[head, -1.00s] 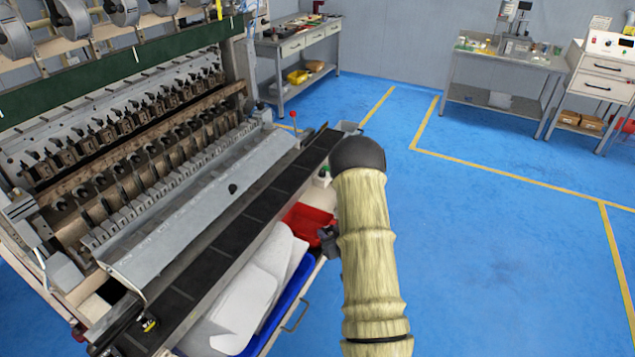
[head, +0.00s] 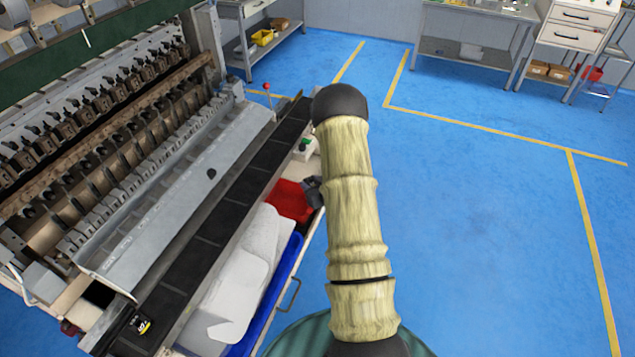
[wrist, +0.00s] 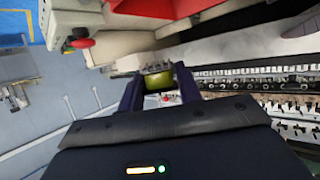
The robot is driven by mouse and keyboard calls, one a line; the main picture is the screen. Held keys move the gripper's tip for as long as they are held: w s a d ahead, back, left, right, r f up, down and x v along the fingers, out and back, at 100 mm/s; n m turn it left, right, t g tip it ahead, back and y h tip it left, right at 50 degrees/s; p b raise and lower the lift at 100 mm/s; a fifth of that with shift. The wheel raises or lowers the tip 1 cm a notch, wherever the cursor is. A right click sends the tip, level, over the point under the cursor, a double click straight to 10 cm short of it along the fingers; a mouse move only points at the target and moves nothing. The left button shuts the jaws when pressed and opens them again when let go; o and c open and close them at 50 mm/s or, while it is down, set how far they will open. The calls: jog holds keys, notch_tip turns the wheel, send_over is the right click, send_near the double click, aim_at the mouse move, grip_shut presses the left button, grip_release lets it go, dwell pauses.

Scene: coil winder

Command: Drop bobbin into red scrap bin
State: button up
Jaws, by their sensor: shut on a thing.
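The red bin (head: 289,201) sits beside the machine, behind the white pieces, partly hidden by my arm. In the wrist view a red surface, likely this bin, shows at the top edge (wrist: 150,7). My gripper (wrist: 158,88) is shut on a small yellow-green piece, which I take to be the bobbin (wrist: 157,79), between its two dark fingers. In the head view only a dark part of my gripper shows, just right of the red bin; my arm hides the rest and the bobbin. Its height over the bin cannot be told.
A blue bin (head: 270,297) with white pieces (head: 235,290) stands in front of the red bin. Blue floor on the right is clear.

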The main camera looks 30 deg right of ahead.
jog(key=shift+w+a+f+b, duration=0.1)
jog(key=shift+w+f+b, duration=0.15)
jog(key=shift+f, duration=0.2)
jog(key=shift+w+f+b, duration=0.1)
jog(key=shift+f+b, duration=0.1)
jog(key=shift+f, duration=0.2)
jog(key=w+a+f+b, duration=0.2)
jog(key=w+f, duration=0.1)
jog(key=f, duration=0.1)
jog(key=shift+w+a+f+b, duration=0.3)
jog(key=shift+w+f+b, duration=0.05)
jog(key=shift+f+b, duration=0.05)
jog(key=o, duration=1)
jog(key=shift+o, duration=0.3)
jog(key=shift+s, duration=0.1)
